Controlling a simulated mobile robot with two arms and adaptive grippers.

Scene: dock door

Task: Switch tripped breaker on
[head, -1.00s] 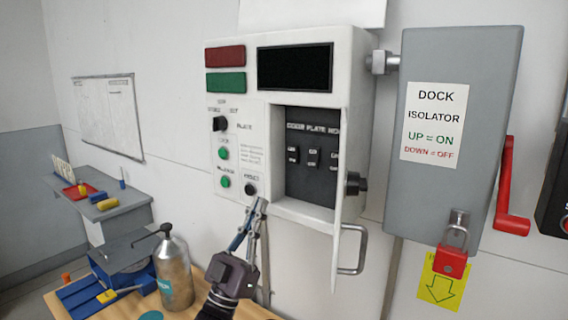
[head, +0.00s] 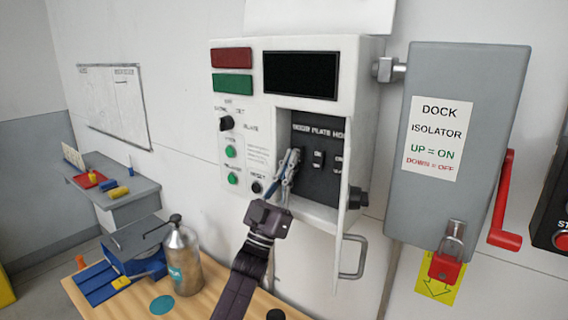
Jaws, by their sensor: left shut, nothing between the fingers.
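The white control panel (head: 330,213) is on the wall with its small breaker door (head: 344,190) swung open towards me. Inside the recess is a black breaker plate (head: 326,187) with a row of small switches. A middle switch (head: 318,159) shows. The leftmost switch is hidden behind my left gripper. The right part of the row is partly cut off by the door edge. My left gripper (head: 292,155) is shut and empty, its fingertips pointing up at the left side of the recess. I cannot tell whether they touch a switch. My right gripper is not in view.
The grey dock isolator (head: 400,180) with a red handle (head: 505,205) and red padlock (head: 446,267) is to the right. A door handle (head: 352,258) juts out below the recess. A metal bottle (head: 182,262) stands on the wooden bench (head: 215,292) at lower left.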

